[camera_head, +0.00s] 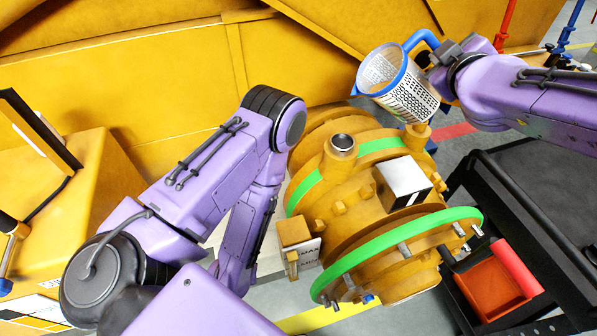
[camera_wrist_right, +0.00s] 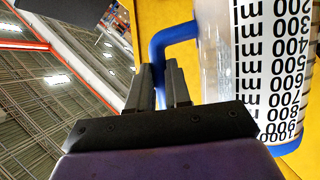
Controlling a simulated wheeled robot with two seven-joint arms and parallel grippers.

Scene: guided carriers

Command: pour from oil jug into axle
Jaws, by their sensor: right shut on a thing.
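The oil jug (camera_head: 409,96) is a clear measuring jug with black markings, a blue rim and a blue handle. It is above the back right of the axle, tilted with its mouth toward the upper left. My right gripper (camera_head: 437,58) is shut on its handle; the wrist view shows the fingers (camera_wrist_right: 165,88) at the blue handle and the jug (camera_wrist_right: 220,60) beside them. The axle (camera_head: 335,195) is a yellow-orange housing with green bands. One neck with a dark opening (camera_head: 342,145) stands on top; another neck (camera_head: 416,131) is just below the jug. I cannot tell the oil level. My left gripper is out of view.
A large yellow machine body (camera_head: 130,85) fills the back. A black cart (camera_head: 540,190) stands at the right, with a red-orange tray (camera_head: 492,290) near it. My left arm crosses the left of the axle. Grey floor shows below.

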